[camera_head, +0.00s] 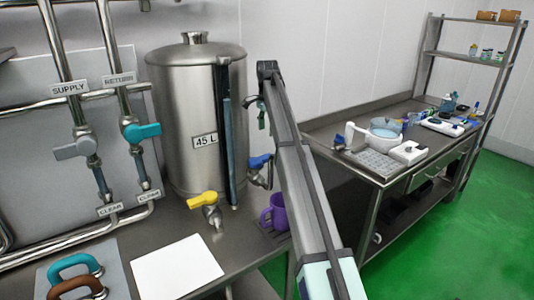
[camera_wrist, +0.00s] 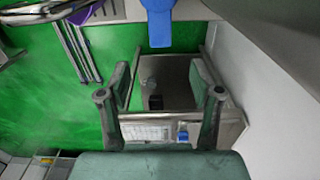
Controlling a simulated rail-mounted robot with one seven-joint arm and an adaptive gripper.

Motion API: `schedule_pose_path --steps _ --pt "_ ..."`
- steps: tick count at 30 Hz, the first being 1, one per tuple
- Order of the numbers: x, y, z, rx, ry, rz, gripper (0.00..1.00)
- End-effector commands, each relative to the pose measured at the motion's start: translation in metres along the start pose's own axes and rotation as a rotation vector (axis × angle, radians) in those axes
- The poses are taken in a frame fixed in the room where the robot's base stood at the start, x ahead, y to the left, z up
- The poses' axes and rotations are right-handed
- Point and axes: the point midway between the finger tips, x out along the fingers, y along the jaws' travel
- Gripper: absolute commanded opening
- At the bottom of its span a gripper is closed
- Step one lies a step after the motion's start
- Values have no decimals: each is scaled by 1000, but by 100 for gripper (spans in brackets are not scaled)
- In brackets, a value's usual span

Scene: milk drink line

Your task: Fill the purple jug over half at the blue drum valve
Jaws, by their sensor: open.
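The purple jug (camera_head: 272,212) stands on the steel bench at the right of the steel drum (camera_head: 196,115), below the blue-handled valve (camera_head: 260,161). My arm crosses in front and hides part of the jug. I cannot see its inside or any flow from the valve. My gripper (camera_head: 262,116) is small and partly hidden in the head view, above the blue valve handle. In the wrist view my gripper (camera_wrist: 160,78) is open with nothing between its fingers. A blue handle (camera_wrist: 158,25) shows at the top of that view, beyond the fingertips.
A yellow-handled valve (camera_head: 203,201) sits at the drum's front. A white sheet (camera_head: 177,271) lies on the bench. Supply and return pipes (camera_head: 107,60) run at left. A second table (camera_head: 345,160) with a white pot (camera_head: 379,137) stands at right, across a gap.

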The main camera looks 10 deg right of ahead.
Motion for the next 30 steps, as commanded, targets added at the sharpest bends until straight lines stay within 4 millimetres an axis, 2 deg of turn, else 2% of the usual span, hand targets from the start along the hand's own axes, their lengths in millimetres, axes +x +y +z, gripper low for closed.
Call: schedule_pose_path --steps 9,15,21,30 --pt "62 2 1 -1 -1 1 65" --pt "95 1 1 -1 -1 0 65" --pt "112 0 0 -1 0 -1 65" --pt "117 0 0 -1 0 -1 65"
